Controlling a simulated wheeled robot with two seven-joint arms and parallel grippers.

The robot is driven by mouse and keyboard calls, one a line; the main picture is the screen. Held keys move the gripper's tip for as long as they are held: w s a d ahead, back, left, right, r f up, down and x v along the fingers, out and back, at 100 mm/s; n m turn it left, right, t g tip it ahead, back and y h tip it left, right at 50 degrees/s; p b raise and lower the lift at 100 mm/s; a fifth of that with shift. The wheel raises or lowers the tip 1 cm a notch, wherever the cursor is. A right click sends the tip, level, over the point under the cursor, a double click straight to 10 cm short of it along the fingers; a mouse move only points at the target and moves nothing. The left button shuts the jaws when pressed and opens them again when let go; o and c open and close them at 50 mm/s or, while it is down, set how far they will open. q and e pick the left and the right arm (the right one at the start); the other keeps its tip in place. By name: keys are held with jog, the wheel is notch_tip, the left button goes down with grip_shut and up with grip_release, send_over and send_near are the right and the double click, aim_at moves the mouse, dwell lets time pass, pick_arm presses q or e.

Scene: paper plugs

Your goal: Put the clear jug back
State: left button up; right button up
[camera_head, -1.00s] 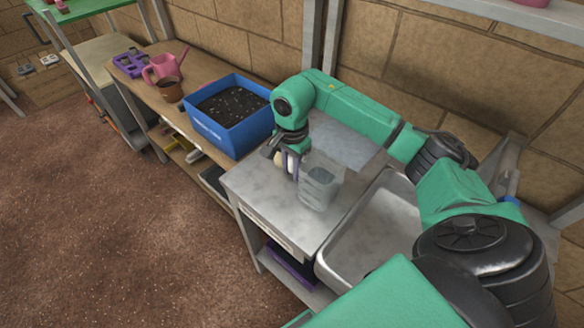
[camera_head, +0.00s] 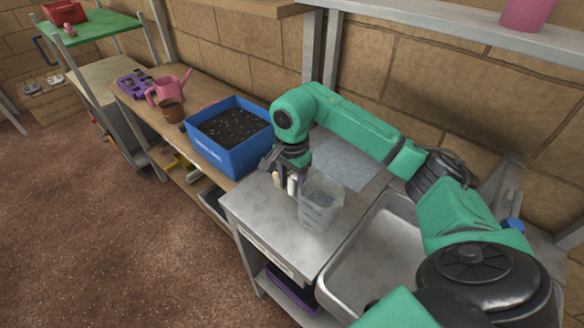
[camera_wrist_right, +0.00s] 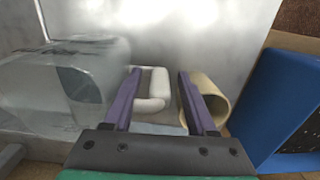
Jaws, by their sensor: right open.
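The clear jug (camera_head: 320,207) stands upright on the steel worktop beside the sink. In the right wrist view the clear jug (camera_wrist_right: 55,85) fills the left side. My right gripper (camera_head: 285,183) is open and points down just left of the jug. In the right wrist view, a pale loop (camera_wrist_right: 155,90) that looks like the jug's handle lies between the spread purple fingers of my right gripper (camera_wrist_right: 158,90). I cannot tell whether either finger touches it. My left gripper is not in view.
A beige tube (camera_wrist_right: 218,92) lies beside the right-hand finger in the wrist view. A blue box of soil (camera_head: 225,150) stands left of the worktop. The sink (camera_head: 375,255) is to its right. A pink watering can (camera_head: 165,90) and brown pot (camera_head: 172,110) are farther back.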

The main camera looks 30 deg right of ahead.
notch_tip(320, 180, up, 10)
jog(key=shift+f, duration=0.15)
jog(key=shift+f, duration=0.1)
dwell(0.4)
